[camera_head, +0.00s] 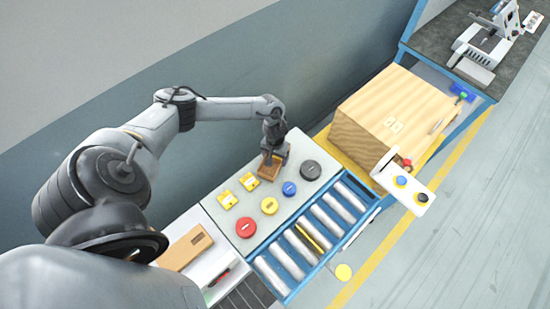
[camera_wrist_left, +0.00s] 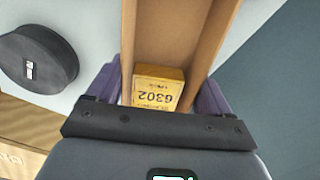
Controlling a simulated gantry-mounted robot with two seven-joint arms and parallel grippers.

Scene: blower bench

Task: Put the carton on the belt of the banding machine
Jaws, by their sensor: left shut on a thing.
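My left gripper (camera_head: 273,152) is shut on a small open brown carton (camera_head: 268,171) at the far edge of the grey bench top. In the left wrist view, its purple fingers press on the outer sides of the carton (camera_wrist_left: 173,32). A yellow box (camera_wrist_left: 158,88) marked 6302 sits inside it. I cannot tell in the head view whether the carton touches the bench. I cannot clearly pick out the banding machine or its belt; a dark ribbed surface (camera_head: 250,293) shows at the bottom edge. My right gripper is not in view.
The bench top (camera_head: 226,212) carries two yellow boxes (camera_head: 238,190) and several coloured discs, including a black one (camera_head: 310,170). A roller track (camera_head: 303,247) runs in front. A flat brown box (camera_head: 185,247) lies lower left. A large wooden crate (camera_head: 392,112) stands right.

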